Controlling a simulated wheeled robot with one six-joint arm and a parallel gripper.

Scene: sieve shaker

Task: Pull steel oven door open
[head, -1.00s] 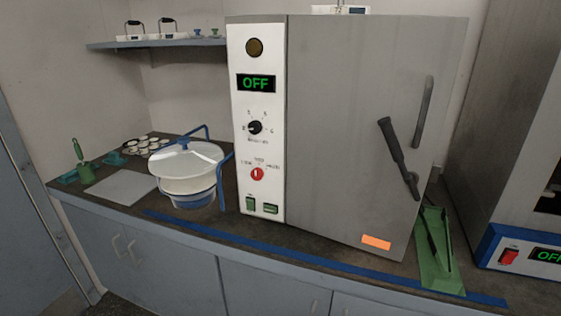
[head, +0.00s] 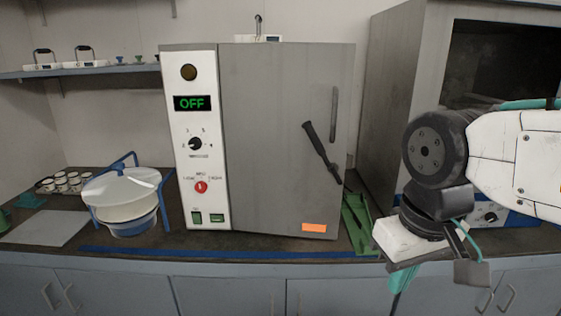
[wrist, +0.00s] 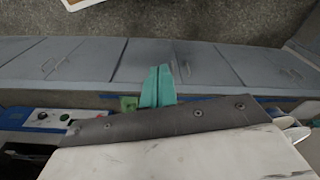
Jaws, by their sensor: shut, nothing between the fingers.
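The steel oven door (head: 275,110) is the broad grey front right of the white control panel, and it looks shut. It carries a black slanted lever (head: 322,152) and a grey upright bar (head: 334,115). An orange label (head: 314,228) is at its lower edge. My gripper (head: 397,283) hangs below my wrist, right of the door and lower than it, apart from both lever and bar. Its teal fingers lie together and empty in the wrist view (wrist: 158,72). The door handles are not visible in the wrist view.
A green tray-like piece (head: 357,222) lies on the counter at the door's right lower corner. A second grey appliance (head: 385,90) stands to the right, partly behind my arm. A white lidded pot (head: 122,192) stands left of the oven. Cabinets (head: 230,295) front the counter.

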